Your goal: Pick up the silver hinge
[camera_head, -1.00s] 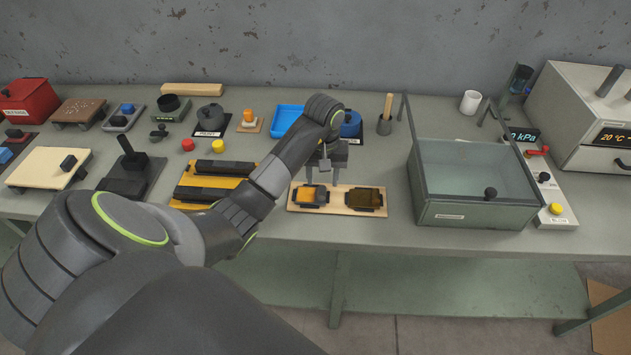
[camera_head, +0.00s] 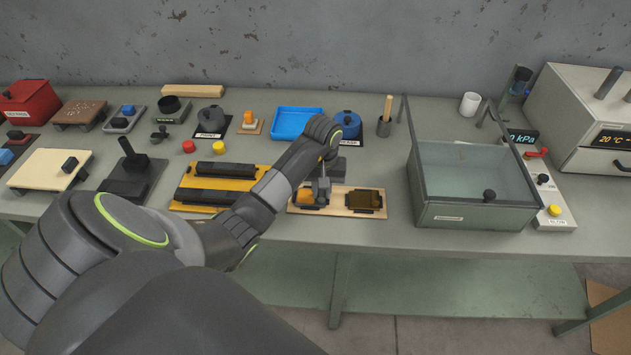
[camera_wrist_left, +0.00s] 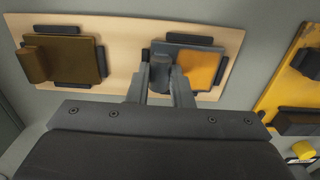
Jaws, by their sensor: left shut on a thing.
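The silver hinge (camera_wrist_left: 162,70) is a grey piece with a rounded barrel, in the left-hand black-cornered fixture of a pale wooden board (camera_head: 336,213) near the table's front edge. An orange square (camera_wrist_left: 201,69) lies beside the barrel. My left gripper (camera_head: 322,190) is down over this fixture. In the left wrist view, its two fingers (camera_wrist_left: 163,84) are closed on either side of the barrel. The arm and fingers hide part of the hinge in the head view. A brown hinge-like piece (camera_head: 363,199) sits in the other fixture. My right gripper is not in view.
A glass-fronted green-grey box (camera_head: 465,216) with a black knob stands to the right. A yellow board with black bars (camera_head: 182,194) lies to the left. A blue tray (camera_head: 294,121) and a blue-lidded pot (camera_head: 349,122) stand behind. Bare table lies between board and box.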

